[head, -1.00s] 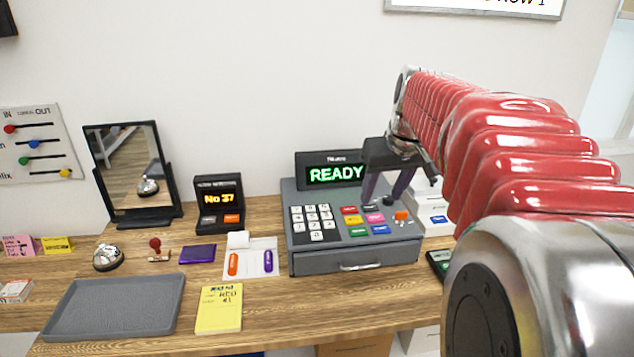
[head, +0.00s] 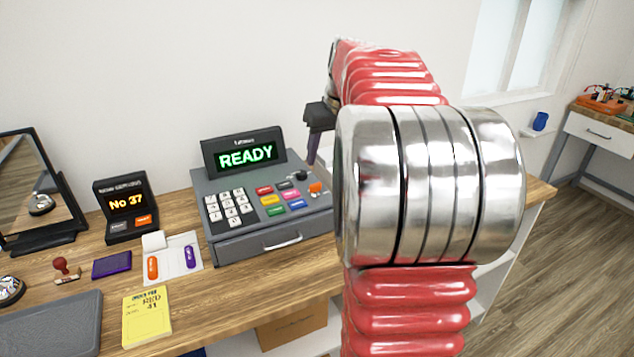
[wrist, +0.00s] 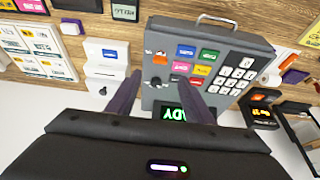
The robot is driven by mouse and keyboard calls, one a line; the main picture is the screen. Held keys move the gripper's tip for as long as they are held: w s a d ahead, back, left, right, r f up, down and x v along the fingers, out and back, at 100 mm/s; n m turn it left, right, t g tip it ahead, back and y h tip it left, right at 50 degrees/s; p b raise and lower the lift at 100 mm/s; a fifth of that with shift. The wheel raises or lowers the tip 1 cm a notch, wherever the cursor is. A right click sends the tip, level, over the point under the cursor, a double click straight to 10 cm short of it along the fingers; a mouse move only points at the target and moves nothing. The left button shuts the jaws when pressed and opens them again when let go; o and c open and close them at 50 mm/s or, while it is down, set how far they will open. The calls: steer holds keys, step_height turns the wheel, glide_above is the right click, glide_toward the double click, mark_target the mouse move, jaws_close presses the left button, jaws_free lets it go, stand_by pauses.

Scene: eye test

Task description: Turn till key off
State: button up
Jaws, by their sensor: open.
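The grey till (head: 262,240) stands on the wooden counter, its display (head: 245,155) lit green with READY. On its top right, a dark knob-like piece (head: 299,176), probably the key in its lock, sits behind an orange piece (head: 315,188). In the wrist view, upside down, the dark piece (wrist: 157,83) appears between the fingers, with the orange piece (wrist: 160,57) beyond it. My gripper (wrist: 154,80) is open and empty, pointing down at the till. In the head view my gripper (head: 314,160) is above the till's right rear, partly hidden by my arm. The key's exact angle is unclear.
Left of the till are a number display (head: 126,205), a white sheet with orange and purple pieces (head: 172,262), a yellow pad (head: 147,316), a purple pad, a stamp, a bell, a grey tray and a mirror. A white box (wrist: 106,55) stands beside the till.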

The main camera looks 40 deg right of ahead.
mark_target(316, 184)
steer(key=x, duration=1.2)
steer(key=shift+w+d+f, duration=0.1)
steer(key=shift+w+f, duration=0.1)
steer(key=shift+f, duration=0.15)
steer(key=c, duration=1)
